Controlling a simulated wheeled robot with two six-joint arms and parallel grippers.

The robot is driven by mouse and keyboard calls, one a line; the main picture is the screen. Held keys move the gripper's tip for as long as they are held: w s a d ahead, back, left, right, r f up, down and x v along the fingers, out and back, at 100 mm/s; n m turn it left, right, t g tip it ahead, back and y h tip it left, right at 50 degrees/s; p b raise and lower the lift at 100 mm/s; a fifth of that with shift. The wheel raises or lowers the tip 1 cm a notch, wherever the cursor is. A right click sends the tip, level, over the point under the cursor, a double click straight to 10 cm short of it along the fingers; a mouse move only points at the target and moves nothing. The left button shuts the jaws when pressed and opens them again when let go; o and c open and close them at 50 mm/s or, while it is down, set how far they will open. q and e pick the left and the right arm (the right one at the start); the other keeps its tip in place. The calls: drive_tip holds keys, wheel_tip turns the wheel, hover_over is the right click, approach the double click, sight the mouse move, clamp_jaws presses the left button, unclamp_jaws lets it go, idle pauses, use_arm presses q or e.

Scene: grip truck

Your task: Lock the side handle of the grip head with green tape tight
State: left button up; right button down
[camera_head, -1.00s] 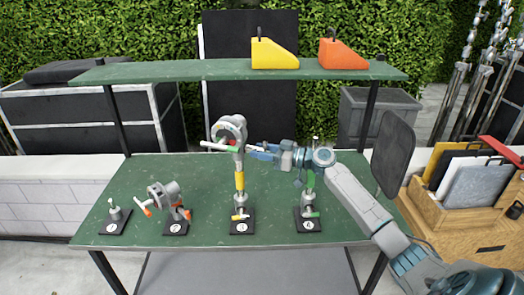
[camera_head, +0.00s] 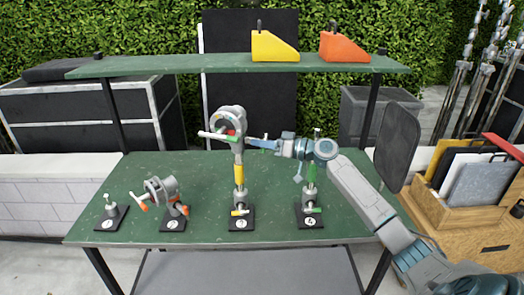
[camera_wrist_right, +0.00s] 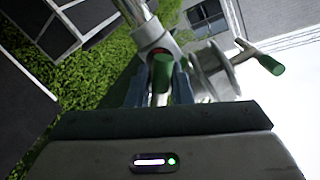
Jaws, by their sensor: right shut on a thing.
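The grip head (camera_head: 230,120) is a grey round clamp on the yellow-taped post of stand 3. A pale T-bar handle (camera_head: 214,135) sticks out on its left, with a green patch at the disc. My right gripper (camera_head: 250,144) reaches the head from the right. In the right wrist view, the gripper (camera_wrist_right: 161,88) is shut on a green-taped handle (camera_wrist_right: 163,72) that stands between its fingers, below a metal joint. Another green-ended handle (camera_wrist_right: 270,64) shows at right, apart from the fingers. My left gripper is not in view.
Stand 4 (camera_head: 311,215), with a green-taped post, is just right, under my right forearm. An orange-handled head (camera_head: 162,192) and a small stand (camera_head: 111,212) are at left. A green shelf (camera_head: 180,68) carrying yellow and orange wedges spans above. The table's (camera_head: 280,185) middle right is clear.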

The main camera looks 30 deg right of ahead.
drive_tip(key=m+b, duration=0.1)
drive_tip(key=m, duration=0.1)
drive_tip(key=shift+f+m, duration=0.15)
drive_tip(key=shift+m, duration=0.25)
drive_tip(key=m+b, duration=0.1)
drive_tip(key=m, duration=0.1)
drive_tip(key=shift+m, duration=0.4)
drive_tip(key=m, duration=0.2)
drive_tip(key=shift+m, duration=0.3)
drive_tip(key=m, duration=0.3)
drive_tip(key=shift+r+m, duration=0.25)
drive_tip(key=shift+m, duration=0.05)
drive_tip(key=m+p, duration=0.1)
drive_tip(key=m, duration=0.1)
drive_tip(key=shift+m+p, duration=0.3)
drive_tip(key=shift+m, duration=0.1)
drive_tip(key=m+p, duration=0.2)
drive_tip(key=m, duration=0.1)
drive_tip(key=shift+r+m, duration=0.1)
drive_tip(key=shift+m, duration=0.2)
drive_tip(key=m+p, duration=0.2)
drive_tip(key=m, duration=0.1)
drive_tip(key=shift+m, duration=0.3)
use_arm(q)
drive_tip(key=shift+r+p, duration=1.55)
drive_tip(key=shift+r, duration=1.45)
use_arm(e)
drive_tip(key=shift+m, duration=1.8)
drive_tip(key=shift+f, duration=0.2)
